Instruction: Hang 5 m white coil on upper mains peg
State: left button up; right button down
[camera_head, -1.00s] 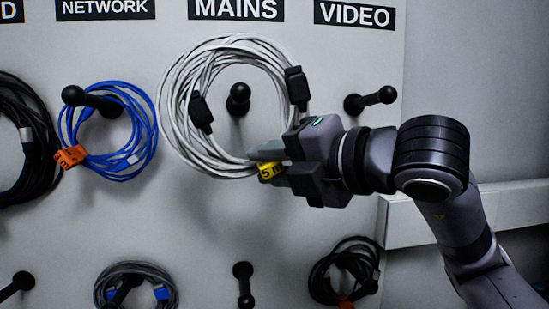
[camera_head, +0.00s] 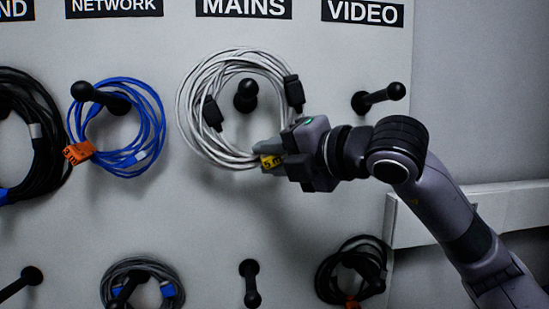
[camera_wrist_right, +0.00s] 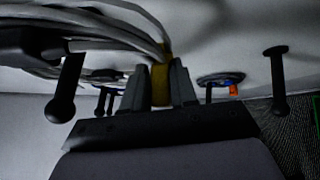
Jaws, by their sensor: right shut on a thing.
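The white coil (camera_head: 190,135), with two black plugs and a yellow 5 m tag (camera_head: 270,161), is in front of the board below the MAINS sign. The ball end of the upper mains peg (camera_head: 246,91) shows inside its ring. How far the peg reaches through the coil I cannot tell. My right gripper (camera_head: 268,155) is shut on the coil at its lower right, by the tag. The right wrist view shows the fingers (camera_wrist_right: 162,88) on either side of the yellow tag, with white strands (camera_wrist_right: 120,28) above. My left gripper is not in view.
A blue coil (camera_head: 160,130) hangs on the network peg at left, with a black coil (camera_head: 45,165) beyond it. The upper video peg (camera_head: 380,97) and lower mains peg (camera_head: 250,285) are bare. Grey (camera_head: 140,265) and black (camera_head: 325,275) coils hang below.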

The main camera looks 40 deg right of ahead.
jog(key=shift+w+d, duration=0.55)
jog(key=shift+w, duration=0.2)
notch_tip(320, 180, down, 2)
jog(key=shift+w+f+b, duration=0.1)
jog(key=shift+b, duration=1)
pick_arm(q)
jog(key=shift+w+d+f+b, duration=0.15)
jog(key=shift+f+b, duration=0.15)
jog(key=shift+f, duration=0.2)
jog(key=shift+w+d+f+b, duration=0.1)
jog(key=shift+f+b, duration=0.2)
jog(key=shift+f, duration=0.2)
pick_arm(e)
jog(key=shift+w+d+f, duration=0.1)
jog(key=shift+f, duration=0.4)
jog(key=c, duration=0.8)
grip_release()
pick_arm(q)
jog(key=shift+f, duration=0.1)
pick_arm(e)
jog(key=shift+f, duration=0.15)
